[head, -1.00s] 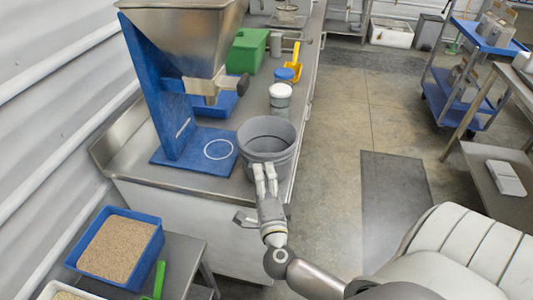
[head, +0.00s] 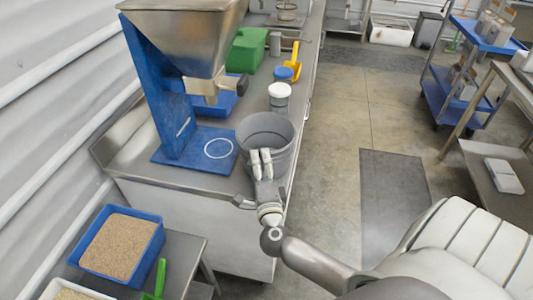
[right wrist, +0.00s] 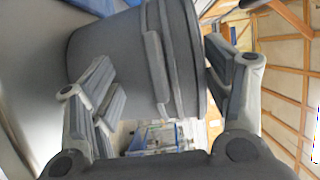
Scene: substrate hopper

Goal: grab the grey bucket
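The grey bucket (head: 282,159) stands upright at the right edge of the steel counter, beside the blue hopper stand. My right gripper (head: 261,156) is at the bucket's near side, with its fingertips by the near rim. In the right wrist view the bucket (right wrist: 120,60) fills the upper middle. There my right gripper (right wrist: 160,85) has its fingers wide apart, one overlapping the bucket's wall and the other just past its rim. Firm contact cannot be told. My left gripper is not in view.
The metal hopper (head: 185,35) on its blue stand (head: 165,110) rises left of the bucket. A white-lidded jar (head: 279,97) and a yellow scoop (head: 293,62) are behind it. A blue tray (head: 155,245) of substrate sits at lower left.

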